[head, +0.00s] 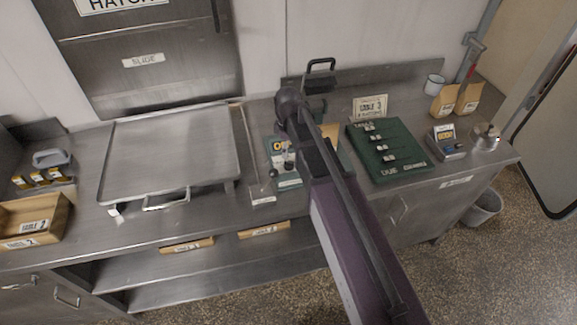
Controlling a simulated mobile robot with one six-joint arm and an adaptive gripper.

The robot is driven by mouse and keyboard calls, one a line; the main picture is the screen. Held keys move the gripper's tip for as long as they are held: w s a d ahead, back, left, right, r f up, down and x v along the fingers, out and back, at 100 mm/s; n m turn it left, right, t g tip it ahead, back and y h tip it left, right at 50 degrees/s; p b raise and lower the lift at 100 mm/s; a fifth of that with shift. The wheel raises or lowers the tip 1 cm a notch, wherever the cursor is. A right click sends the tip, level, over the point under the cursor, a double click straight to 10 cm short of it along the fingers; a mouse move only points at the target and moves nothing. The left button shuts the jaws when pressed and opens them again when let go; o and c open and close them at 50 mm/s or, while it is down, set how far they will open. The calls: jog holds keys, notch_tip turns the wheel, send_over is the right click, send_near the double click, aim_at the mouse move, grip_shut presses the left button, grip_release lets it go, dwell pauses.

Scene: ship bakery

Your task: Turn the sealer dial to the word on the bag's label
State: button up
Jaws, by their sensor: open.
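My arm reaches in from the lower right and crosses the middle of the counter in the head view. Its fingers cannot be made out; the arm's own links hide that spot. Partly behind the arm stands a machine with a black handle (320,64), possibly the sealer. A teal panel (290,183) with a yellow-and-black label and small dark knobs lies just left of the arm; whether it bears the sealer dial is unclear. A tan piece (330,131), perhaps a bag, shows beside the arm. Two labelled paper bags (443,104) (469,99) stand at the back right; their words are unreadable.
A green tally board (415,160) with several pegs lies right of the arm, a card (370,107) behind it. A small display device (447,142) and a mug (434,84) are farther right.

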aim_at(288, 161)
jog(key=shift+f+b, duration=3.35)
jog(key=shift+f, duration=0.3)
jog(key=c, duration=1.2)
